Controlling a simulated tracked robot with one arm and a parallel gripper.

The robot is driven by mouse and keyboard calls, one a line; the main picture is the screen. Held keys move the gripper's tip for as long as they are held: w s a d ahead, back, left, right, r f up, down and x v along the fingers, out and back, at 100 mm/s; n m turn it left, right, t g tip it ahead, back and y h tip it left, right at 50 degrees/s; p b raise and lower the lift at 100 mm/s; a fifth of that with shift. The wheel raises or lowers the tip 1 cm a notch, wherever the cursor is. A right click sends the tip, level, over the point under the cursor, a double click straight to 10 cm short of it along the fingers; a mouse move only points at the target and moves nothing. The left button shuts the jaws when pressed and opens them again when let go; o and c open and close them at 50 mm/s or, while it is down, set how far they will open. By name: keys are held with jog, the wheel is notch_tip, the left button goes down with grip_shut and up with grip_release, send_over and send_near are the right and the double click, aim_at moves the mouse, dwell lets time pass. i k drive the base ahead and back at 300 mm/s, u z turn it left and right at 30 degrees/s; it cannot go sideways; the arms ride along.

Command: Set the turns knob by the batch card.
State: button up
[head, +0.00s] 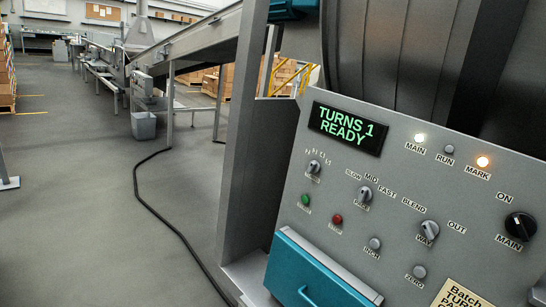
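The grey control panel (395,150) fills the right side, tilted in the picture. The turns knob (313,167) is the small dark knob at its upper left, with tiny scale marks above it that I cannot read surely. The display (346,128) reads "TURNS 1 READY" in green. The cream batch card (462,294) is at the bottom edge; only the start of its text shows and its values are cut off. My gripper does not show, so I cannot place it against the knob.
Near the turns knob are a green button (306,199), a red button (336,219) and a speed knob (364,193). Further right are the WAY knob (428,231) and black MAIN switch (521,226). MAIN and MARK lamps are lit. A teal drawer (318,276) sits below. Floor at left is open, crossed by a black cable (150,207).

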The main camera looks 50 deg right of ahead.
aim_at(314, 166)
jog(key=z, duration=0.35)
jog(key=i, duration=1.2)
jog(key=z, duration=1.15)
jog(key=i, duration=0.6)
jog(key=z, duration=0.35)
jog(key=k, duration=0.95)
jog(key=z, duration=0.2)
jog(key=i, duration=0.95)
jog(key=u, duration=0.1)
